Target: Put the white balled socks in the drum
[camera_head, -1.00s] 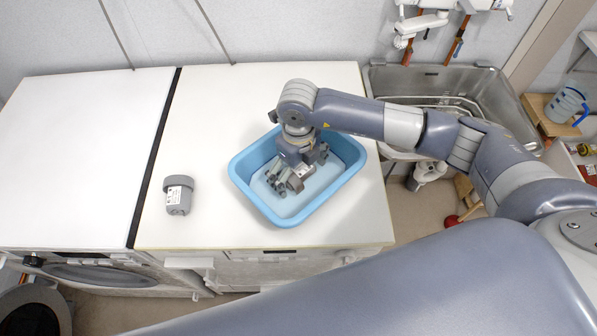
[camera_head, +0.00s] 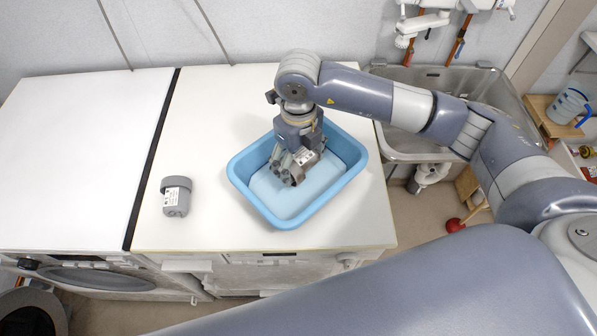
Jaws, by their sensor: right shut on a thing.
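My right gripper (camera_head: 291,174) is pointed down inside the blue tub (camera_head: 243,203), low over its pale floor. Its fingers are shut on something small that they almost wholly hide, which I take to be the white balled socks. No white balled socks show elsewhere. A washing machine front (camera_head: 93,278) with a round opening shows at the lower left, seen steeply from above. A dark round door (camera_head: 30,312) stands out in front of it. The inside of the drum is hidden. My left gripper is out of view.
The left white top (camera_head: 80,150) is clear. A steel sink (camera_head: 490,92) lies at the right behind my arm. A plain wall closes off the back.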

